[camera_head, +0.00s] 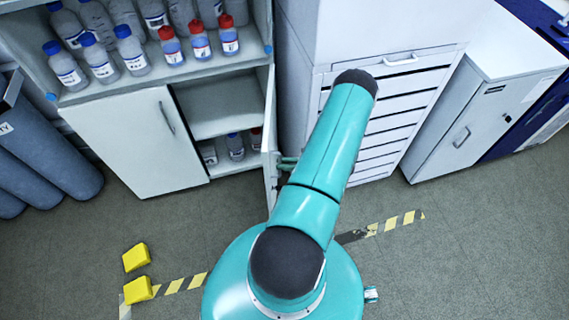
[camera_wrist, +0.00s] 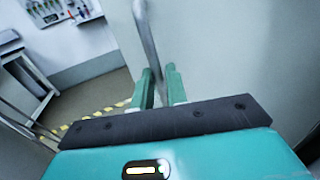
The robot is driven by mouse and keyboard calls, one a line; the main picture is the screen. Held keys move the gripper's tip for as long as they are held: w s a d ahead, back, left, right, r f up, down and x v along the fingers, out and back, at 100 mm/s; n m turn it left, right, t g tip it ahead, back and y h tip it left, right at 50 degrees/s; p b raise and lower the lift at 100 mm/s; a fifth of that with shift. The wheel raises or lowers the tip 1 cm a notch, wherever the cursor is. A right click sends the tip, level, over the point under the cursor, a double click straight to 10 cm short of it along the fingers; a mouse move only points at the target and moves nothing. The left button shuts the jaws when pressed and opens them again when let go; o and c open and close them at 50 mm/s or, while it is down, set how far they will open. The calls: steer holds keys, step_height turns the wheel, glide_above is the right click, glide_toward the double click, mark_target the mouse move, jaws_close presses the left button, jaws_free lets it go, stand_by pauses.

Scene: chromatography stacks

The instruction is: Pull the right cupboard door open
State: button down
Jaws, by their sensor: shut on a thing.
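The right cupboard door (camera_head: 269,135) stands swung open, seen nearly edge-on in the head view. In the wrist view its pale panel (camera_wrist: 225,55) fills the right side. Its long grey handle (camera_wrist: 149,40) runs down between the green fingers of my gripper (camera_wrist: 159,88). My gripper (camera_head: 288,163) is shut on this handle, on the right side of the door; my arm hides part of it in the head view. The left cupboard door (camera_head: 140,145) is closed. The opened right half shows a shelf (camera_head: 220,120) and a few bottles (camera_head: 235,146) below.
Several blue- and red-capped bottles (camera_head: 130,50) stand on the shelf above. A white drawer unit (camera_head: 390,125) stands close right of the open door. Grey cylinders (camera_head: 45,150) are at the left. Yellow blocks (camera_head: 136,257) and striped tape (camera_head: 172,287) lie on the floor.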

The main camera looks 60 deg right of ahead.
steer(key=c, duration=1.5)
jaws_free()
steer(key=shift+w+d, duration=0.3)
steer(key=shift+d, duration=0.4)
steer(key=shift+s+a, duration=0.1)
steer(key=shift+a, duration=0.05)
steer(key=shift+s+a, duration=0.1)
steer(key=v, duration=1.3)
steer(key=shift+s, duration=0.4)
